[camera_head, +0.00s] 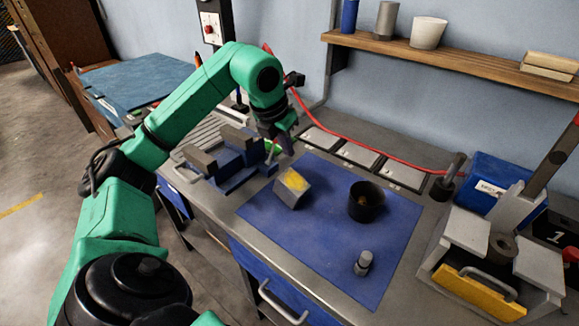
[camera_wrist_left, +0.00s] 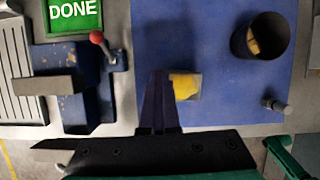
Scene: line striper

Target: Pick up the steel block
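The steel block (camera_head: 291,188) is a grey block with a yellow patch on its top. It sits tilted in the picture on the blue mat (camera_head: 320,255), near the mat's left edge. In the left wrist view the yellow-topped block (camera_wrist_left: 186,86) is just right of my fingers. My left gripper (camera_head: 284,146) hangs above and behind the block in the head view, apart from it. In the left wrist view its dark fingers (camera_wrist_left: 159,82) lie together with nothing visible between them, so it looks shut and empty. My right gripper is not in view.
A vise-like fixture (camera_head: 232,160) is left of the block. A red hose (camera_head: 350,140) runs behind. A blue bin (camera_head: 492,183) and a grey-and-yellow device (camera_head: 480,285) are at right.

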